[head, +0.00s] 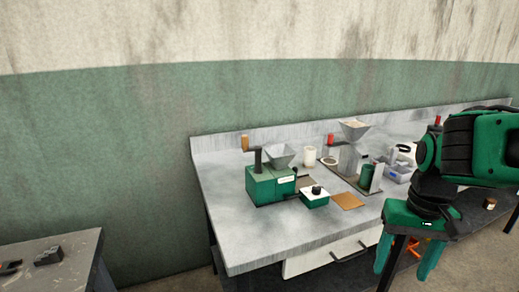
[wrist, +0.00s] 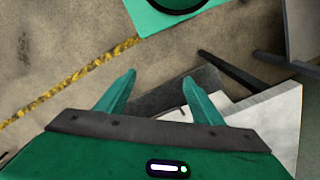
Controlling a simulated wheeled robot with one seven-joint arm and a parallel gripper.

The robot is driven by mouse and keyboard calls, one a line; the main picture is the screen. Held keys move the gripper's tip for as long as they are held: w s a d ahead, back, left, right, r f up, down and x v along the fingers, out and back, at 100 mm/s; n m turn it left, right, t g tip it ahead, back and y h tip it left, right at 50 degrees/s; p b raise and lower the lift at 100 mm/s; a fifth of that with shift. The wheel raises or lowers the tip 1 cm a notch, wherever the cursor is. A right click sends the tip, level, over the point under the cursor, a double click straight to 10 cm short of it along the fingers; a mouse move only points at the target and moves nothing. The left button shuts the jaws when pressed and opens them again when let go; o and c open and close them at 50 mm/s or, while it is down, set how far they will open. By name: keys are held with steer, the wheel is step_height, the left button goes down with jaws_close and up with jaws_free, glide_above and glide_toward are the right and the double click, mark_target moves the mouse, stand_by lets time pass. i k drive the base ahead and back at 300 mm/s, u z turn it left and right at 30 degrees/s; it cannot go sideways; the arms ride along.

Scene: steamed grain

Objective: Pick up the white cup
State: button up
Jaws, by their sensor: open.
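The white cup (head: 310,155) stands upright on the grey workbench (head: 240,225), near the back ledge, behind the green grinder (head: 270,184). My gripper (head: 402,262) is at the right of the head view, in front of the bench's front edge and well apart from the cup. Its two green fingers are spread and empty; they also show in the wrist view (wrist: 160,95). The cup is not in the wrist view.
A hopper machine (head: 354,150), a red-topped item (head: 331,140), a brown board (head: 348,201) and a white-and-blue container (head: 398,173) stand on the bench. The bench's left front is clear. A smaller table (head: 60,268) is at lower left.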

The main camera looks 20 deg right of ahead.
mark_target(309, 157)
steer(key=u, duration=1.75)
steer(key=k, duration=0.7)
steer(key=z, duration=1.2)
steer(key=i, duration=0.9)
